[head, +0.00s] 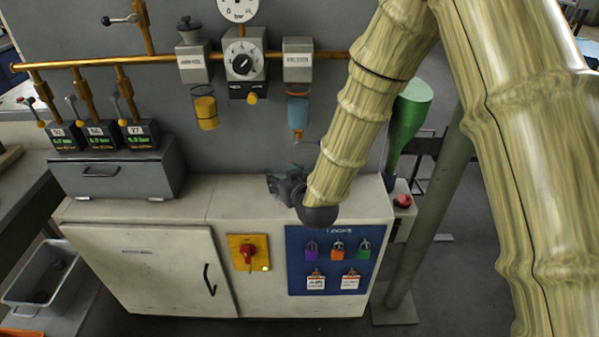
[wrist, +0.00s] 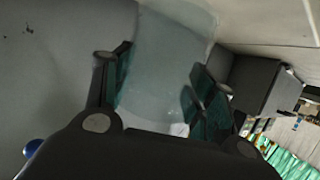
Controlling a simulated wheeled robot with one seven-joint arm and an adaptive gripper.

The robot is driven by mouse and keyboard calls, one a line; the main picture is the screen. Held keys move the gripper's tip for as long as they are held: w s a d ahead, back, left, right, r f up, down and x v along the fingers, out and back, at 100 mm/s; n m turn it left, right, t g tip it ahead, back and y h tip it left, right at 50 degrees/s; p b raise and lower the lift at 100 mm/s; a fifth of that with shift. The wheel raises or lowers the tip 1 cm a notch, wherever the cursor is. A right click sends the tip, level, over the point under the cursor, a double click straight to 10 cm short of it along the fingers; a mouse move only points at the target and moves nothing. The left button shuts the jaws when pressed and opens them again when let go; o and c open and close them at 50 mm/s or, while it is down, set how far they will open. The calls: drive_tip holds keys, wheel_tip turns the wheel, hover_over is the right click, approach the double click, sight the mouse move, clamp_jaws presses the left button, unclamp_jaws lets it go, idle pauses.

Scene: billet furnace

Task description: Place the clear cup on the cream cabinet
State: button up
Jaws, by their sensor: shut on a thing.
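The clear cup (wrist: 172,45) is a see-through, slightly bluish vessel between my gripper's fingers (wrist: 160,92) in the wrist view. My gripper is shut on it, with dark green pads on either side. In the head view my gripper (head: 288,185) is over the right part of the top of the cream cabinet (head: 160,262), close to the grey back panel. I cannot make out the cup there, as my arm and gripper hide it. I cannot tell whether the cup touches the cabinet top.
A grey drawer unit (head: 115,173) stands on the cabinet's left end, with valve blocks above. Yellow (head: 206,112) and blue (head: 298,117) filter bowls hang from the pipe behind. A green bottle-like object (head: 408,115) is to the right. The cabinet top left of my gripper is clear.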

drive_tip(key=shift+w+d+f+p, duration=0.2)
drive_tip(key=shift+w+d+f, duration=0.5)
drive_tip(key=shift+w, duration=0.55)
drive_tip(key=shift+w+d+f+p, duration=0.25)
drive_tip(key=shift+w+d+f, duration=0.45)
drive_tip(key=shift+w, duration=0.5)
drive_tip(key=shift+w+d+f+p, duration=0.2)
drive_tip(key=shift+w+d+f, duration=0.5)
drive_tip(key=shift+w, duration=0.55)
drive_tip(key=shift+a+f, duration=0.1)
drive_tip(key=shift+f, duration=0.05)
drive_tip(key=o, duration=1.1)
drive_tip(key=shift+c, duration=0.2)
drive_tip(key=shift+o, duration=0.2)
drive_tip(key=b+v, duration=0.1)
drive_tip(key=v, duration=1.1)
